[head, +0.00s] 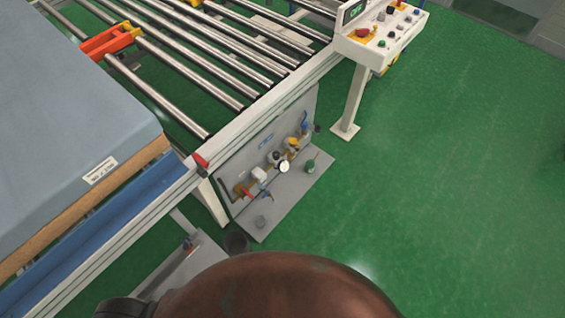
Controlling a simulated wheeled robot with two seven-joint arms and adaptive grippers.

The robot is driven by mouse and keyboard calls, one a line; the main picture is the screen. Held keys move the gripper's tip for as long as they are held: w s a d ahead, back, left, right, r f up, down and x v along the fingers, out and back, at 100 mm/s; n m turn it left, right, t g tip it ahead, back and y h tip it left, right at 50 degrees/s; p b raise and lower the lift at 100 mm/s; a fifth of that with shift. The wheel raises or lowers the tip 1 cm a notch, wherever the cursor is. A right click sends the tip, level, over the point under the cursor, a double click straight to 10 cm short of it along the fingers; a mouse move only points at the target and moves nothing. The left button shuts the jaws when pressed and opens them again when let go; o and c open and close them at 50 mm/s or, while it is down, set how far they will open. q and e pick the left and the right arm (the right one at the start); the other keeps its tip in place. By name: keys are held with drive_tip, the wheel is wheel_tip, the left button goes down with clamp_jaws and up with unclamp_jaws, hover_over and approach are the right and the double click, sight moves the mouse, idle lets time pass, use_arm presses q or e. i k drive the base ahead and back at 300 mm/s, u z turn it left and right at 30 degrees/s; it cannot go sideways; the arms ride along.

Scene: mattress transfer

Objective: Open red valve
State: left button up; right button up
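A small red handle (249,194) shows on the brass-coloured fittings at the lower left end of a pipe assembly. The assembly is mounted on a grey panel (232,160) below the conveyor's side rail. A round white gauge (284,166) and a blue part (305,127) sit farther along the same line. The red handle is too small to tell whether its valve is open or closed. Neither of my grippers is in the head view.
A roller conveyor (262,108) fills the upper left, with a grey mattress (70,110) at its left. A red part (200,161) sits on the rail. A control box (355,48) stands on a white leg (352,100). Green floor (440,190) is clear at right.

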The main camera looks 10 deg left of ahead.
sight(245, 192)
drive_tip(key=u, duration=0.05)
drive_tip(key=k, duration=1.1)
drive_tip(key=z, duration=0.45)
drive_tip(key=i, duration=0.5)
